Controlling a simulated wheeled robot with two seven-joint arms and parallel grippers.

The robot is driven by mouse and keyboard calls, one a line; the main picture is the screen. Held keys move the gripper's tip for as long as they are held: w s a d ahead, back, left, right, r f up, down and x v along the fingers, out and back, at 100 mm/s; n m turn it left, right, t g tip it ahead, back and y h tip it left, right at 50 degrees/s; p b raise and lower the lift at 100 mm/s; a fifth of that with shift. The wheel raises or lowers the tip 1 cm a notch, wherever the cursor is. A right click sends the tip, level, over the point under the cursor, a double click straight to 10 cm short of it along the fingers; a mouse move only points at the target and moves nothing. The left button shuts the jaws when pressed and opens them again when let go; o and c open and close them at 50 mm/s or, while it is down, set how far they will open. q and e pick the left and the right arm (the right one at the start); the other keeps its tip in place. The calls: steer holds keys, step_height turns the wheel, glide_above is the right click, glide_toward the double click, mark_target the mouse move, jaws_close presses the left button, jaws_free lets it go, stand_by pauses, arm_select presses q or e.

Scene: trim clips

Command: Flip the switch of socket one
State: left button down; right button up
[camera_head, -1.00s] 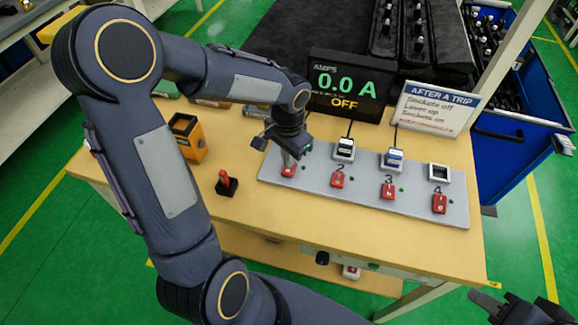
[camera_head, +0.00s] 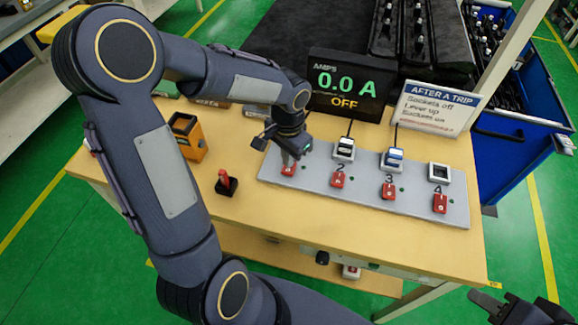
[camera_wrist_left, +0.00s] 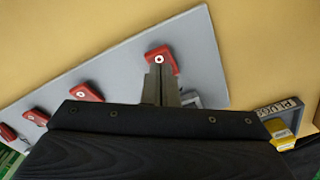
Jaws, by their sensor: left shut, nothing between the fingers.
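A grey socket strip (camera_head: 330,190) lies on the table with a row of red switches. The switch of socket one (camera_head: 288,169) is at its left end, and it also shows in the left wrist view (camera_wrist_left: 160,58). My left gripper (camera_head: 287,157) is shut and empty, with its fingertips at this switch; I cannot tell whether they touch it. Socket one itself is mostly hidden by the gripper. The switches of socket two (camera_head: 337,180), three (camera_head: 388,190) and four (camera_head: 439,204) are to the right. My right gripper (camera_head: 490,300) is only partly visible at the lower right edge.
A display (camera_head: 345,85) behind the strip reads 0.0 A and OFF. A sign (camera_head: 432,108) headed AFTER A TRIP stands to its right. A red lever (camera_head: 226,182) on a black base and an orange box (camera_head: 188,138) stand left of the strip. Plugs sit in sockets two (camera_head: 344,148) and three (camera_head: 392,159).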

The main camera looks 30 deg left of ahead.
arm_select(q)
steer(key=shift+f+b, duration=0.95)
steer(key=shift+f, duration=0.25)
stand_by(0.3)
steer(key=shift+r, duration=0.2)
step_height(320, 180, up, 7)
steer(key=p, duration=0.5)
steer(key=shift+f+p, duration=0.1)
steer(key=shift+p, duration=0.25)
steer(key=s+d+r+n+t+h, duration=0.2)
steer(key=s+r, duration=0.2)
steer(key=s, duration=0.4)
steer(key=s+d+r+n+t+h, duration=0.1)
steer(key=s+d+r+n+t, duration=0.1)
steer(key=s+r, duration=0.3)
steer(key=s+n+t, duration=0.1)
steer(key=s, duration=0.3)
steer(key=shift+t+h, duration=0.3)
steer(key=shift+h, duration=0.1)
steer(key=shift+d, duration=0.1)
